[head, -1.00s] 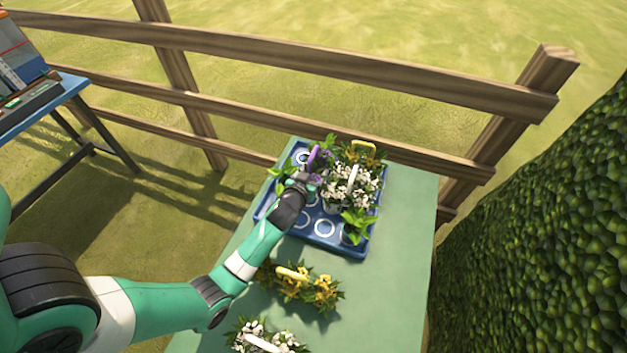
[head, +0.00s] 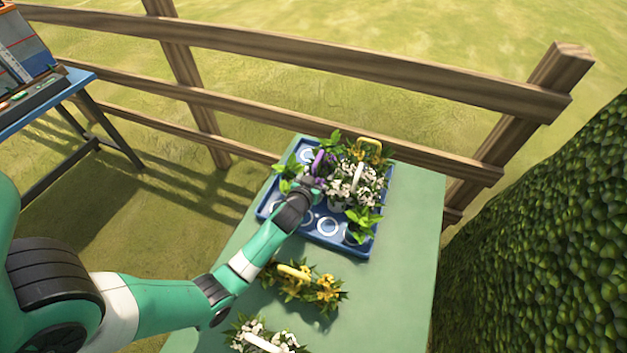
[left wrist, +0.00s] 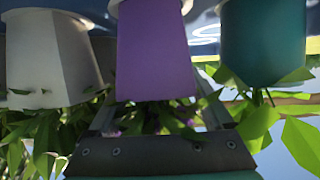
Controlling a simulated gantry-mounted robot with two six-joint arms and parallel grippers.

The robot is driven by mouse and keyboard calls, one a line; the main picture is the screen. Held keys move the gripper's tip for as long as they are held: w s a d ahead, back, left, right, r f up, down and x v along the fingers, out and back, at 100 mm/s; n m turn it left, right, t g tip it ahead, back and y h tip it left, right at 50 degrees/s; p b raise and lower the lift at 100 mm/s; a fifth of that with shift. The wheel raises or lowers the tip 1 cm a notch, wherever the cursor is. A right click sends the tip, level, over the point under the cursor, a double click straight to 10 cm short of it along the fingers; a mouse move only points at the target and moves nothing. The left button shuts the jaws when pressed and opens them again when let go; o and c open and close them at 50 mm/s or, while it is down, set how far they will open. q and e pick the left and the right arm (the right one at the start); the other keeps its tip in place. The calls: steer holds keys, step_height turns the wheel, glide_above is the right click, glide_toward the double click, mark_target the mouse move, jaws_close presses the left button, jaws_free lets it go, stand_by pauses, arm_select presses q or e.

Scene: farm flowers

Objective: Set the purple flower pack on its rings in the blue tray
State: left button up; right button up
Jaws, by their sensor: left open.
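The purple flower pack, with its purple handle (head: 318,163), is at the back left part of the blue tray (head: 322,243), partly hidden by my left gripper and neighbouring plants. My left gripper (head: 309,182) is over the tray, right at the pack. In the left wrist view, a purple pot (left wrist: 153,55) fills the middle, between a white pot (left wrist: 50,60) and a teal pot (left wrist: 263,40). The open fingers of my left gripper (left wrist: 160,118) show among leaves and purple blooms. Whether the pots sit squarely on their rings is hidden. My right gripper is out of view.
A white flower pack (head: 352,188), a yellow-handled pack (head: 370,146) and leafy plants crowd the tray. Bare white rings (head: 328,226) show at its front. Yellow (head: 305,282) and white (head: 262,338) packs stand on the green table (head: 400,240). A fence (head: 300,125) runs behind.

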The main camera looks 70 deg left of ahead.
arm_select(q)
steer(key=p+v, duration=0.3)
steer(key=v, duration=0.9)
steer(key=shift+w, duration=0.1)
